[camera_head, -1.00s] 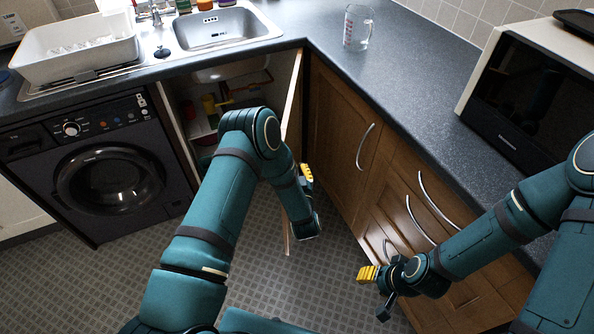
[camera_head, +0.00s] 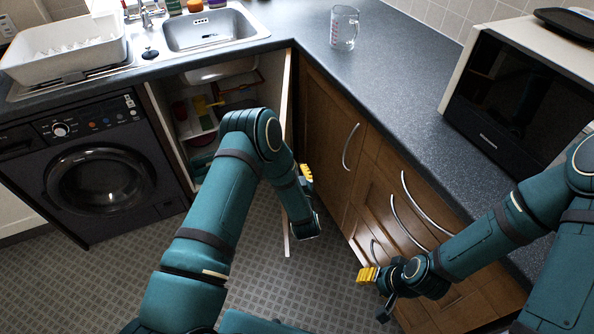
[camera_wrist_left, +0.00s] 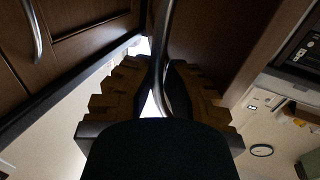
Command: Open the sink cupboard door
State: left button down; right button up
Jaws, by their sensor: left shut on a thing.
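The sink cupboard door (camera_head: 286,112) stands wide open below the sink and shows nearly edge-on in the head view. Behind my left arm the cupboard interior (camera_head: 215,105) shows in part. My left gripper (camera_head: 308,205) is at the door's right side, mostly hidden by its own wrist. In the left wrist view its yellow-padded fingers (camera_wrist_left: 158,92) are shut on the curved metal door handle (camera_wrist_left: 160,50), one on each side. My right gripper (camera_head: 374,292) is open and empty, low in front of the drawers.
A washing machine (camera_head: 98,180) stands left of the cupboard. Wooden drawers (camera_head: 395,200) with metal handles are at the right. A measuring jug (camera_head: 344,28) and a microwave (camera_head: 515,100) stand on the worktop. The tiled floor (camera_head: 130,275) is clear at the left.

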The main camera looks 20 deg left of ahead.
pick_arm(q)
jog(key=c, duration=1.2)
grip_release()
jog(key=shift+w, duration=0.1)
jog(key=shift+c, duration=0.2)
jog(key=v, duration=1.2)
jog(key=shift+a, duration=0.1)
